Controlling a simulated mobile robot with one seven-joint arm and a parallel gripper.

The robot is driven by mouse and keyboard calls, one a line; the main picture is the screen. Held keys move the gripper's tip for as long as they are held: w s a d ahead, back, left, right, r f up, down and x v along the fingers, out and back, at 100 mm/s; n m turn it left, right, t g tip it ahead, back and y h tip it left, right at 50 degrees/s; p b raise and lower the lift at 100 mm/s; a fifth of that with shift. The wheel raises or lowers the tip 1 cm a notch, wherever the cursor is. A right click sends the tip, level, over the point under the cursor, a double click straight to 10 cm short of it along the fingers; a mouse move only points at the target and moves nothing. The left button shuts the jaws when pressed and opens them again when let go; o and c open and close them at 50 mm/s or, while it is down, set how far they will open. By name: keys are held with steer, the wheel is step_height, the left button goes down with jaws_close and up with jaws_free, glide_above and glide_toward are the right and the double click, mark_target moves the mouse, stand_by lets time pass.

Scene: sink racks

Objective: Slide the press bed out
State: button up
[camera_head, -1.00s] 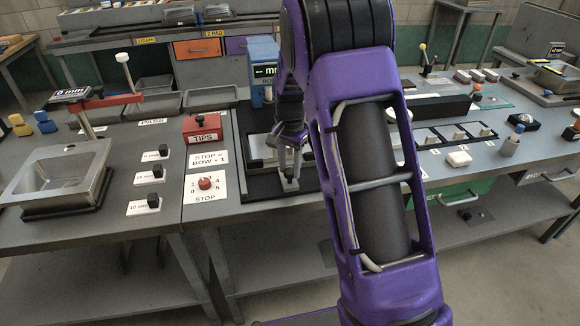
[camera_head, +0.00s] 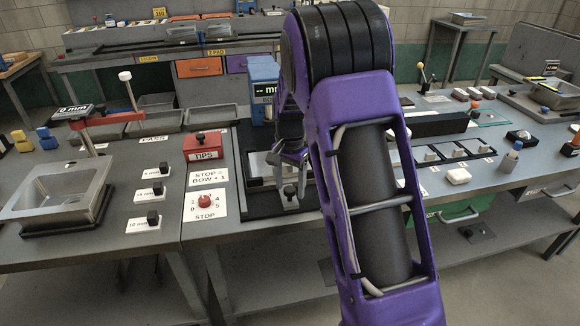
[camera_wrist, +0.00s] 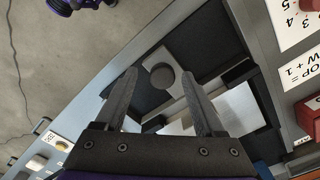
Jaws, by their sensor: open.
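The blue press (camera_head: 263,78) with its display stands at the back of a black frame on the bench, partly hidden by my arm in the head view. The press bed shows in the wrist view as a grey plate (camera_wrist: 186,40) with a round dark knob (camera_wrist: 162,75), inside the black frame. In the head view the knob (camera_head: 290,191) is small at the front of the bed. My gripper (camera_wrist: 159,76) is open, pointing down at the bed. In the wrist view its fingers lie on either side of the knob; whether they touch it, I cannot tell.
A metal basin (camera_head: 62,193) sits at the far left. Floor is open in front of the bench.

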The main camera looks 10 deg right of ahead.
step_height(320, 180, up, 17)
steer(key=shift+p, duration=0.45)
